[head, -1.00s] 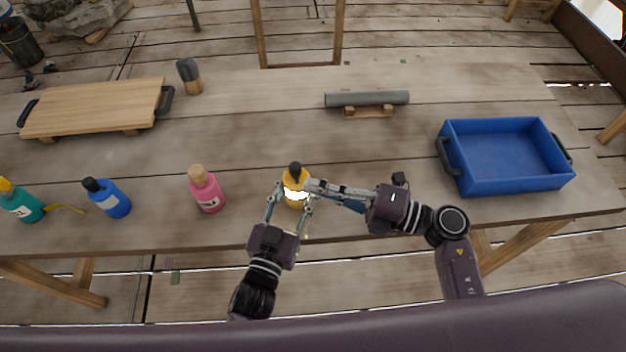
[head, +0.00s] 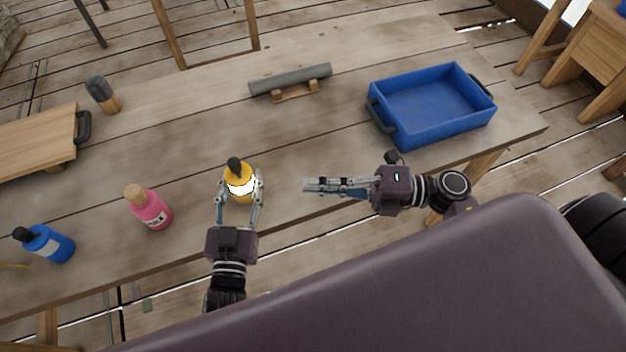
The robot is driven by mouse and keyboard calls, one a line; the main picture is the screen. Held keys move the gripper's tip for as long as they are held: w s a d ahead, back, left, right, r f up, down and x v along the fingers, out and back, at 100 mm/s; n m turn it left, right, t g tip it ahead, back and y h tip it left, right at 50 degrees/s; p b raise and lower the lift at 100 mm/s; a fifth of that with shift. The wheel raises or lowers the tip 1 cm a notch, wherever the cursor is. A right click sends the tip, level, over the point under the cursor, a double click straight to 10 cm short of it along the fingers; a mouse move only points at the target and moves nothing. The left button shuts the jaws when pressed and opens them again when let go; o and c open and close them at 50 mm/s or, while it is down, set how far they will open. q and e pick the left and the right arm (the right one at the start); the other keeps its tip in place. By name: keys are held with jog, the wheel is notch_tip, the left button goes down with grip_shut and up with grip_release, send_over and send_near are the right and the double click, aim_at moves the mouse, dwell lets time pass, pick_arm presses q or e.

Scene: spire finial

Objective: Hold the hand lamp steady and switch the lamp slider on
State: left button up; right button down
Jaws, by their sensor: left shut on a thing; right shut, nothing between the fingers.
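The hand lamp (head: 240,170) is a yellow body with a black top, standing near the table's front edge in the head view. A bright white-yellow band glows around its middle. My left gripper (head: 239,190) is shut on the lamp, with one finger on each side. My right gripper (head: 308,185) is shut and empty, to the right of the lamp and clearly apart from it. The lamp slider cannot be made out at this size.
On the wooden table (head: 190,130) are a pink bottle (head: 152,211), a blue bottle (head: 52,246), a dark-topped wooden shaker (head: 103,95) and a board (head: 35,142) at left. A grey cylinder (head: 290,78) lies on a wooden stand behind. A blue tray (head: 436,132) stands at right.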

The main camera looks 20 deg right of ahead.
pick_arm(q)
jog(key=o, duration=1.3)
jog(key=shift+s, duration=0.1)
